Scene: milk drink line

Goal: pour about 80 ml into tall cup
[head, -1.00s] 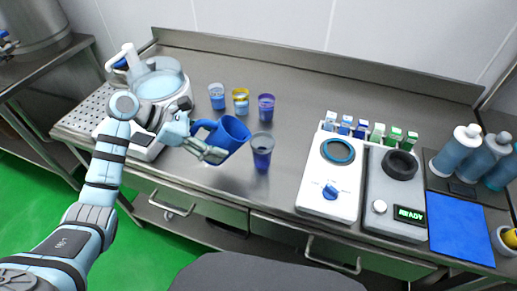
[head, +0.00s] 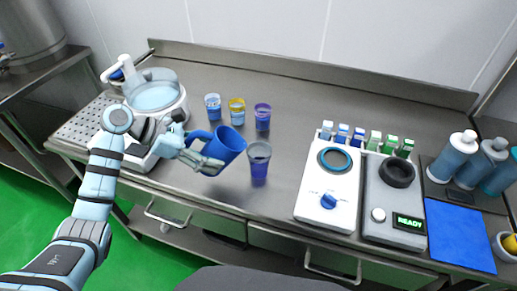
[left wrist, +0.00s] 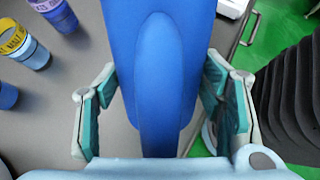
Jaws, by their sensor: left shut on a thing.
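My left gripper (head: 206,160) is shut on the handle of a blue pitcher (head: 226,148). In the left wrist view the pitcher's blue handle (left wrist: 158,85) lies between the two fingers. The pitcher is held above the counter and leans to the right, its rim toward the tall cup. The tall cup (head: 259,163) is clear, stands upright just right of the pitcher, and shows blue-purple contents in its lower part. No stream is visible between them, and the pitcher's contents are hidden. My right gripper is not in view.
Three banded cups, blue (head: 213,106), yellow (head: 237,111) and purple (head: 263,117), stand behind the pitcher. A white machine with a clear bowl (head: 155,97) is at left. A white dial device (head: 328,190) and a grey device reading READY (head: 393,205) stand at right.

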